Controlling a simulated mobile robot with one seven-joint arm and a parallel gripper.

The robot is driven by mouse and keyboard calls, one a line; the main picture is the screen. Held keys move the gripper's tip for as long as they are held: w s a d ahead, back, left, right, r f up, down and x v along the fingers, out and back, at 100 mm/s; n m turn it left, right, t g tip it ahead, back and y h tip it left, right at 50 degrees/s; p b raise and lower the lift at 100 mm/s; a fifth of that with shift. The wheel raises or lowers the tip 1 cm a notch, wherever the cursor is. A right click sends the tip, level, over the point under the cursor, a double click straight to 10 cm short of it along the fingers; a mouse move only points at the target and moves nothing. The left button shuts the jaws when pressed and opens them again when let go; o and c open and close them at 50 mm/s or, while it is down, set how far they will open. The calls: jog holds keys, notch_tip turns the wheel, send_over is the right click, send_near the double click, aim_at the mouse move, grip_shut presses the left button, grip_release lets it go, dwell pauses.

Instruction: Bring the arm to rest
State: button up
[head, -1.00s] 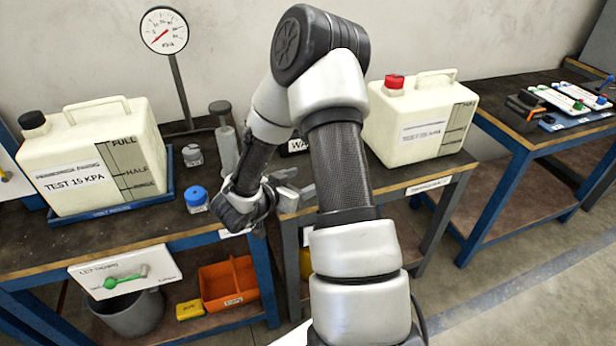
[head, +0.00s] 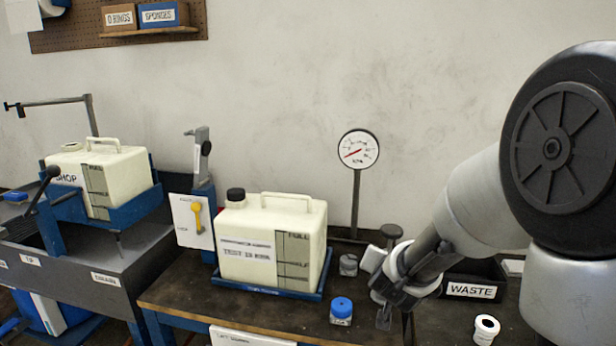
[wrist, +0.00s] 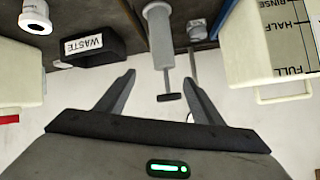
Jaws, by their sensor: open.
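My arm reaches in from the right of the head view, with my gripper (head: 376,268) low over the bench, partly hidden by my wrist. In the wrist view, my gripper (wrist: 160,88) has its two fingers spread wide with nothing held between them. A grey hand pump (wrist: 160,40) with a T-handle shows beyond and between the fingers. I cannot tell how far off it is. In the head view only the pump's dark handle (head: 391,231) shows clearly, just behind my gripper.
A WASTE bin (head: 473,290) and white cup (head: 486,328) stand right of my gripper. A blue-capped jar (head: 341,311) and black-capped canister (head: 272,245) stand left. A pressure gauge (head: 358,148) rises behind. Another canister (head: 103,180) sits in a blue cradle. Space above the bench is open.

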jog(key=s+a+r+n+g+y, duration=0.1)
jog(key=s+a+r+n+y, duration=0.15)
jog(key=s+a, duration=0.2)
jog(key=s+a+r+n+g+y, duration=0.1)
jog(key=s+a+r+n, duration=0.1)
jog(key=s+a+r, duration=0.3)
jog(key=s+d+n+g, duration=0.3)
jog(key=s+g, duration=0.1)
jog(key=s, duration=1.5)
notch_tip(320, 180, up, 20)
jog(key=p, duration=1.8)
jog(key=shift+s+d+f+p, duration=0.2)
jog(key=shift+s+d+p, duration=0.1)
jog(key=shift+m, duration=0.25)
